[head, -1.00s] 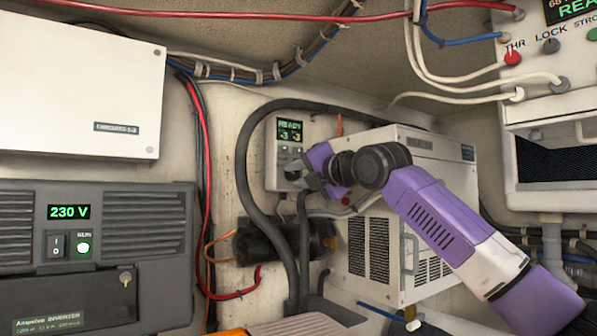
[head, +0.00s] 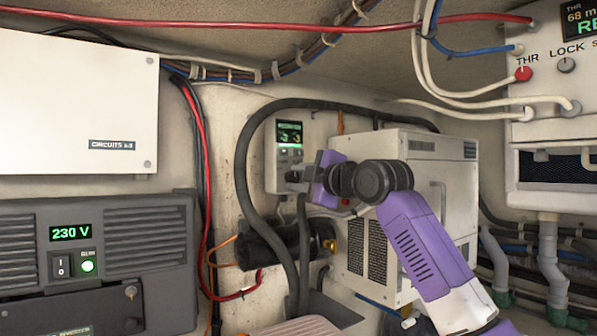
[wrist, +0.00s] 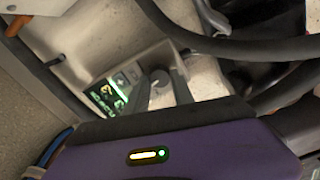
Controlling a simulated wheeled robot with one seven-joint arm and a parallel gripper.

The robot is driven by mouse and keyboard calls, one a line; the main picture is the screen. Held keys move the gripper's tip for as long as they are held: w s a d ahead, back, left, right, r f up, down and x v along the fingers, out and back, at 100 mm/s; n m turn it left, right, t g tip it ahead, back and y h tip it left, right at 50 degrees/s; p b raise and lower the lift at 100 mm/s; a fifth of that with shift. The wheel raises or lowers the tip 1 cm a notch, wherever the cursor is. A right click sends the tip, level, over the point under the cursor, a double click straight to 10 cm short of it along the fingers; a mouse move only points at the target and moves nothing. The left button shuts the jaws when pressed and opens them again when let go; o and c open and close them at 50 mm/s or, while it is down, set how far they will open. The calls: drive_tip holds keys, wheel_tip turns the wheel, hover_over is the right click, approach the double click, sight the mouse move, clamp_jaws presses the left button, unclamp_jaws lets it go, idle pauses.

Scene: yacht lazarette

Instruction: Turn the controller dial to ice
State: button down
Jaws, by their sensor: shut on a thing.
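The controller (head: 270,158) is a small pale box on the back wall, with a lit green display (head: 289,133) and small buttons below it. The display text is too small to read surely. In the wrist view the display (wrist: 106,98) shows lit beside the buttons. The round grey dial (wrist: 159,78) sits on the controller's face between my two fingers. My gripper (head: 296,178) reaches the controller's lower part from the right. In the wrist view my gripper (wrist: 161,88) is shut on the dial. In the head view my fingers mostly hide the dial.
A thick black hose (head: 243,170) loops around the controller's left and top. A white vented unit (head: 405,230) stands close to the right, behind my arm. A dark cylinder (head: 262,243) lies below. A grey panel reading 230 V (head: 150,225) is at the left.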

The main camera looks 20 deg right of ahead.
drive_tip(key=m+p, duration=0.2)
drive_tip(key=m, duration=0.4)
idle(0.6)
drive_tip(key=c, duration=1.1)
unclamp_jaws()
drive_tip(key=shift+s, duration=0.1)
drive_tip(key=b+v, duration=0.2)
drive_tip(key=v, duration=0.5)
drive_tip(key=shift+s+d+b, duration=0.15)
drive_tip(key=shift+s+b, duration=0.1)
drive_tip(key=shift+b, duration=0.05)
